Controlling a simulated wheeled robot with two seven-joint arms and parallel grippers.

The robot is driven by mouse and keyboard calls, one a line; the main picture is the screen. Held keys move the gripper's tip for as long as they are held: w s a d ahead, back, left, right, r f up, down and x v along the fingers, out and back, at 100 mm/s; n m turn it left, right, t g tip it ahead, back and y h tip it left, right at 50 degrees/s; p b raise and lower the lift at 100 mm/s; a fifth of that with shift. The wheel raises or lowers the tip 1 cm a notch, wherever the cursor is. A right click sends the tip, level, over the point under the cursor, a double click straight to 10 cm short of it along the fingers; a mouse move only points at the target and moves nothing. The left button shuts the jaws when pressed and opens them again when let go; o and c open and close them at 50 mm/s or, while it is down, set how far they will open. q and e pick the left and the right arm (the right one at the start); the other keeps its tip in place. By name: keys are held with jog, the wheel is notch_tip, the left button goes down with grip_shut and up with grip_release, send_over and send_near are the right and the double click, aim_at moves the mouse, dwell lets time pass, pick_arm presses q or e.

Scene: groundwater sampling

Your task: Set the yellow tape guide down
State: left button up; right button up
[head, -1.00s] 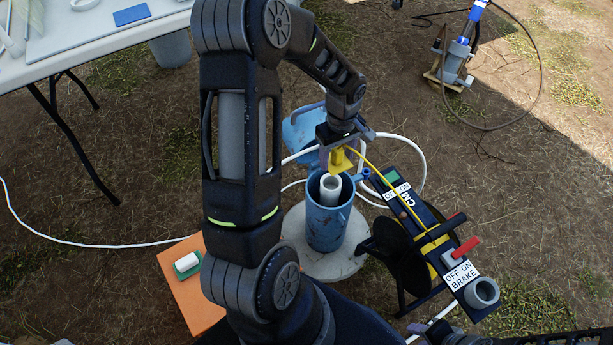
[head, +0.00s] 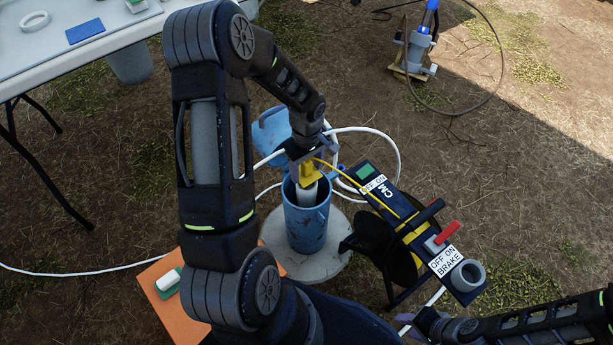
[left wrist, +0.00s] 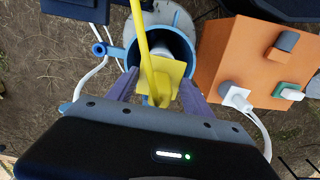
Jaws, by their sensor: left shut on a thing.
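The yellow tape guide (head: 307,178) is held in my left gripper (head: 304,172), which is shut on it just over the mouth of the blue well casing (head: 308,225). A white inner pipe (head: 307,194) stands inside the casing below the guide. In the left wrist view the guide (left wrist: 168,78) sits between the two fingers of my gripper (left wrist: 158,90), in front of the casing's opening (left wrist: 190,46). A yellow tape runs from the guide to the reel (head: 410,235) marked OFF ON BRAKE. Whether the guide touches the pipe is hidden.
The casing stands on a round concrete pad (head: 335,262). A blue lid (head: 268,130) stands open behind it. An orange box (head: 180,312) is at lower left. A white hose (head: 398,150) loops behind the casing. A table (head: 75,60) is at upper left.

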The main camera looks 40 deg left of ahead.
aim_at(307, 175)
pick_arm(q)
jog(key=shift+f+b, duration=0.45)
jog(key=shift+f, duration=1.4)
jog(key=o, duration=1.4)
jog(key=shift+f, duration=0.1)
jog(key=shift+r, duration=0.2)
notch_tip(307, 175, up, 12)
jog(key=shift+f+p, duration=0.1)
jog(key=shift+p, duration=1.15)
